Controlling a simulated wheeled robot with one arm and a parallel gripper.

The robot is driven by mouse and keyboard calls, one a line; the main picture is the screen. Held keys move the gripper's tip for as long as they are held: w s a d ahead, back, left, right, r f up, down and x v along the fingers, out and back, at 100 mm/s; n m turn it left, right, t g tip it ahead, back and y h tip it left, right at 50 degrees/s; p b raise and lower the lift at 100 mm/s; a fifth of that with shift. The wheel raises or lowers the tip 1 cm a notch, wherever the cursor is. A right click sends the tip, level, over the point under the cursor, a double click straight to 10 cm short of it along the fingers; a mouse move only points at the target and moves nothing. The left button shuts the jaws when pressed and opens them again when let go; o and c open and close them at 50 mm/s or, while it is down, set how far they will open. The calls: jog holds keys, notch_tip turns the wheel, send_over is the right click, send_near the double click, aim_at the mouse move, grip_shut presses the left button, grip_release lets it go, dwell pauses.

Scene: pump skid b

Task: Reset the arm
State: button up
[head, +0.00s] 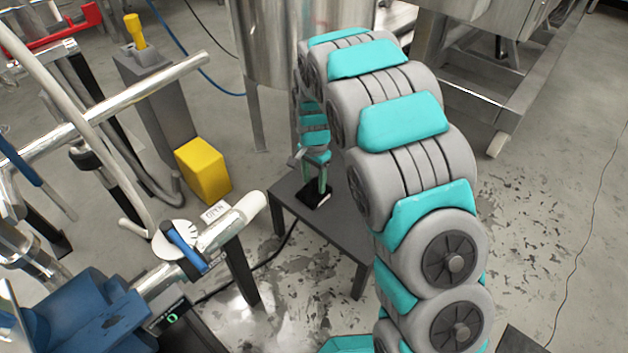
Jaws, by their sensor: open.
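My arm, grey with teal pads, rises from the lower right, arches over and comes down behind its own links. My gripper (318,175) is small in the picture, pointing down over a small dark grey table (350,235). Its jaws are open. A flat black object (314,197) lies on the table directly below the jaws. I cannot tell whether the fingertips touch it. My arm hides the table's right part.
A blue-handled valve (186,248) on a steel pipe, a blue pump (85,312) and a yellow block (203,170) stand left. A steel tank (270,45) is behind the table, a steel frame (485,85) at the back right. The right floor is mostly open, with a thin cable.

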notch_tip(320, 180, up, 7)
jog(key=shift+r, duration=0.1)
jog(key=shift+s+d+r+p, duration=0.1)
jog(key=shift+s+r+p, duration=0.05)
jog(key=shift+r+p, duration=0.2)
jog(key=s+d+r+n+p, duration=0.2)
jog(key=s+d+r, duration=0.4)
jog(key=s+r, duration=0.35)
jog(key=s+d+r+n+p, duration=0.1)
jog(key=s+d+r+n, duration=0.1)
jog(key=s, duration=0.7)
jog(key=s+d+r+n+g+p, duration=0.1)
jog(key=s+r, duration=0.3)
jog(key=s, duration=0.6)
jog(key=s+d+r+n+p, duration=0.2)
jog(key=s+r+n+p, duration=0.1)
jog(key=s, duration=0.7)
jog(key=shift+s+d+r+n+g, duration=0.2)
jog(key=shift+s+d+n+g, duration=0.05)
jog(key=shift+d+n+g, duration=0.15)
